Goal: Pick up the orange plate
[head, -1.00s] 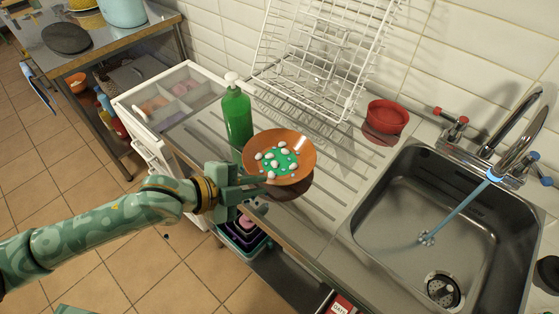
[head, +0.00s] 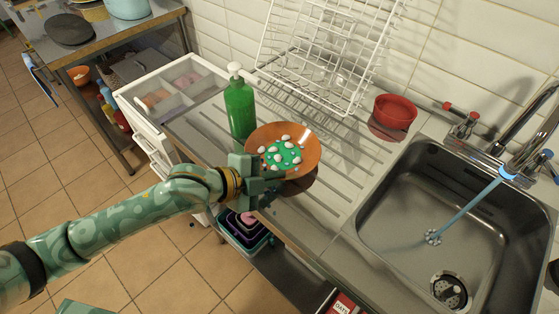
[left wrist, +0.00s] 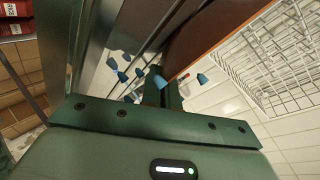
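The orange plate (head: 308,146) is at the counter's front part, right of the green soap bottle, in the head view. A green patch with several white lumps shows on it. My left gripper (head: 262,181) is at the plate's near left rim. In the left wrist view the fingers (left wrist: 164,92) are close together, and the plate's brown-orange surface (left wrist: 205,28) runs up from them; they look shut on its rim. The exact contact is hidden. Whether the plate is clear of the counter is hard to tell. My right gripper is not in view.
A green soap bottle (head: 239,108) stands just behind the plate. A white wire rack (head: 325,55) and a red bowl (head: 395,111) are farther back. A steel sink (head: 400,215) lies to the right. Ridged counter (head: 345,165) between plate and sink is free.

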